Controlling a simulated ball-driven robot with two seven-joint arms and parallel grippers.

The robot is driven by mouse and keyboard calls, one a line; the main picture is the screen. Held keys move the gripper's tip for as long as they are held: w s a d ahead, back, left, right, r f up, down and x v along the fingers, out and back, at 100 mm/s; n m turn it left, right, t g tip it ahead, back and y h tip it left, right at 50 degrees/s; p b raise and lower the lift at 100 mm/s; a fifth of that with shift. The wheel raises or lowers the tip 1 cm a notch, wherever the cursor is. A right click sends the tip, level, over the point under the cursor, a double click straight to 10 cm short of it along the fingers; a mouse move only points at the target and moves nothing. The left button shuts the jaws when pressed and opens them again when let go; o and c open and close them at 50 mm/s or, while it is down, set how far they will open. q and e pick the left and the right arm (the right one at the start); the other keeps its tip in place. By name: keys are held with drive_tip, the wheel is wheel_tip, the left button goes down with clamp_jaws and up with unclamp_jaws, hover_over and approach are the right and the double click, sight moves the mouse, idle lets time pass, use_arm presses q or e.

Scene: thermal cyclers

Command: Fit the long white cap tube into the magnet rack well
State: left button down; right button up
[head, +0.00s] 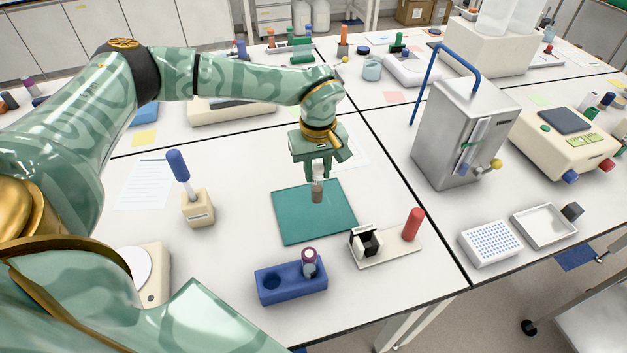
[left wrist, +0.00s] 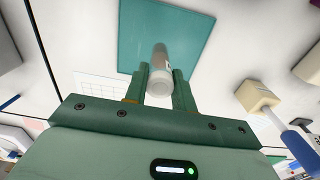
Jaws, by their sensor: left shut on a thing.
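My left gripper (head: 318,174) is shut on a tube (head: 317,191) with a pale cap, held upright over the teal mat (head: 290,222). I cannot tell whether the tube's lower end touches the mat. In the left wrist view the tube (left wrist: 160,62) sits between the fingers of my left gripper (left wrist: 158,82), with the teal mat (left wrist: 190,32) behind it. A blue block (head: 289,284) with round wells stands nearer, at the bottom centre. My right gripper is out of view.
A pale base (head: 395,250) with a black-and-white holder and a red cylinder (head: 412,224) stands right of the blue block. A cream stand with a blue-handled tool (head: 178,166) is left of the mat. Bare table lies between mat and blue block.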

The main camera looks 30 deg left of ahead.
use_arm(q)
drive_tip(key=shift+w+a+f, duration=0.2)
drive_tip(key=shift+a+f, duration=0.25)
drive_tip(key=shift+f, duration=0.2)
drive_tip(key=f, duration=0.3)
drive_tip(key=shift+w+a+f+b, duration=0.15)
drive_tip(key=shift+a+f+b, duration=0.15)
drive_tip(key=shift+f, duration=0.1)
drive_tip(key=c, duration=1.1)
unclamp_jaws()
drive_tip(key=shift+f, duration=0.1)
drive_tip(key=shift+c, duration=0.2)
